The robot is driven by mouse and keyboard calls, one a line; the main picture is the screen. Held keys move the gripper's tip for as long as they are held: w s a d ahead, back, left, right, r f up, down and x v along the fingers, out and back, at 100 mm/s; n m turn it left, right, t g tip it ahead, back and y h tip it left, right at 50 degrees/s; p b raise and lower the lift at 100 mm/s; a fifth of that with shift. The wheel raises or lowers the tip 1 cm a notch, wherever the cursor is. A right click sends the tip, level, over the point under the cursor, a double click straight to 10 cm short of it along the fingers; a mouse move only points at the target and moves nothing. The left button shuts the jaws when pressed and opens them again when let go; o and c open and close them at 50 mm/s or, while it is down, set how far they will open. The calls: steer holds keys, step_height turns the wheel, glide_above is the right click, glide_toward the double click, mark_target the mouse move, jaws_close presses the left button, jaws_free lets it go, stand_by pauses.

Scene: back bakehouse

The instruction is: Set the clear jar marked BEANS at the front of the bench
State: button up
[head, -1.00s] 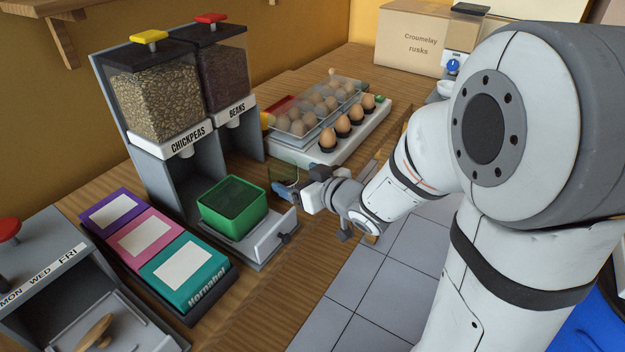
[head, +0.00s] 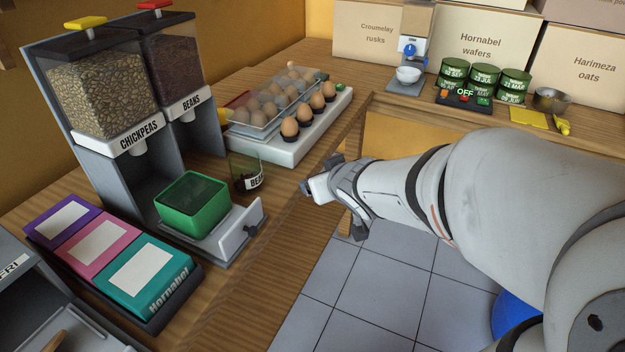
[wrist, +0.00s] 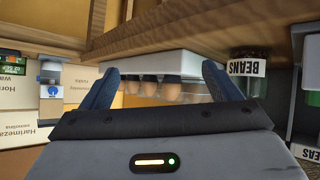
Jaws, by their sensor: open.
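The clear jar marked BEANS (head: 247,168) stands upright on the wooden bench (head: 283,210), between the green tub and the egg tray, a little back from the bench's front edge. It has dark contents low down and a white label. My gripper (head: 318,176) is open and empty, to the right of the jar near the front edge, apart from it. In the wrist view my two blue fingers (wrist: 158,84) are spread with nothing between them, and the jar (wrist: 249,55) shows beyond them on the right.
A dispenser for chickpeas and beans (head: 120,145) stands behind, with a green tub (head: 194,203) at its front. A white egg tray (head: 290,147) lies beyond the jar. Boxes of packets (head: 145,270) sit left. Bare bench lies along the front edge.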

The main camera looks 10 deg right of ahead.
steer(key=s+f+m+g, duration=0.2)
steer(key=s+f+g, duration=0.2)
steer(key=s+g, duration=0.5)
steer(key=s, duration=0.7)
steer(key=shift+s+a+f+m+g+h, duration=0.2)
steer(key=shift+s+f+m+g+h, duration=0.1)
steer(key=shift+g, duration=0.1)
steer(key=shift+c, duration=0.2)
